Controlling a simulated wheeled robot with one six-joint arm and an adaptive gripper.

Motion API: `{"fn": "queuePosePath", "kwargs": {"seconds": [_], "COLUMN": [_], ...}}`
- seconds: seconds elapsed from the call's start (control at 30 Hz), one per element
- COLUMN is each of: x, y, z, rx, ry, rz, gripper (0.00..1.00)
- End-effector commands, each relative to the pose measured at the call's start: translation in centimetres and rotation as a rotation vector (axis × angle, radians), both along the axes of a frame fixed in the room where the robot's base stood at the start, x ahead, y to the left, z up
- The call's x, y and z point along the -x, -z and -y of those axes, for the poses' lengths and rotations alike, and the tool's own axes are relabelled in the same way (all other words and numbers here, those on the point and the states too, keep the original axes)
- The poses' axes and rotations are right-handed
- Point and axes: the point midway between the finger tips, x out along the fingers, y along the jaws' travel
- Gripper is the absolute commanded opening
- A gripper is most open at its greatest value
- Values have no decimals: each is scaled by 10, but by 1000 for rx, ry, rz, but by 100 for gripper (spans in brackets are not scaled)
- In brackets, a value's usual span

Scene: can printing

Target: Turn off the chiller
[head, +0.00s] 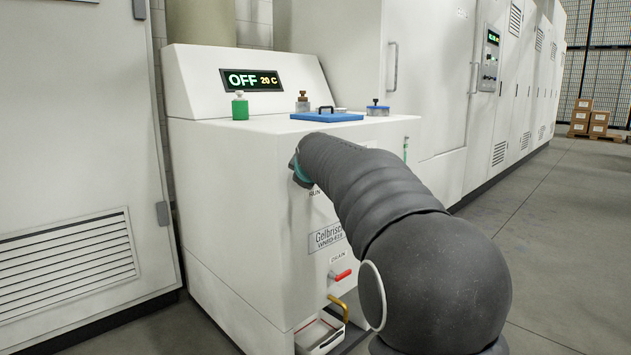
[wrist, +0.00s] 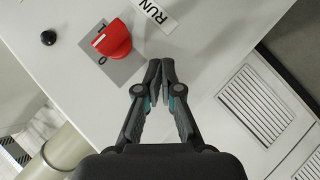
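The chiller (head: 235,165) is a white cabinet with a sloped top panel in the head view. Its display (head: 252,79) reads OFF 20 C. In the wrist view a red rotary knob (wrist: 114,40) sits on a grey plate (wrist: 125,67) with an O mark, beside a RUN label (wrist: 158,12). My gripper (wrist: 160,72) has its fingertips together and empty, just beside the knob and apart from it in the picture. In the head view my gripper (head: 301,172) is mostly hidden behind my arm at the chiller's front, and the knob is hidden.
A green bottle (head: 240,106), a blue lid (head: 326,116) and metal caps are on the chiller's top. A red drain handle (head: 341,275) is low on its front, above a small tray (head: 318,335). A vented cabinet (head: 75,170) stands left. Open floor (head: 560,220) lies right.

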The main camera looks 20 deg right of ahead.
Motion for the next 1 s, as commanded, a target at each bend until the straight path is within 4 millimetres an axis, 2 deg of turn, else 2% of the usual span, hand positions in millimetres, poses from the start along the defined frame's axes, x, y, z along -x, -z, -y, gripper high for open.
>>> {"fn": "queuePosePath", "kwargs": {"seconds": [0.1, 0.3, 0.5, 0.67, 1.0], "x": [23, 57, 78, 84, 85], "y": [-1, -1, -1, 0, 0], "z": [-5, -13, -21, -23, -23], "rx": [1, -1, -1, -2, -3], "ry": [3, 7, 7, 7, 8], "rz": [0, 1, 1, -1, 0], "gripper": [0, 0, 0, 0, 0]}}
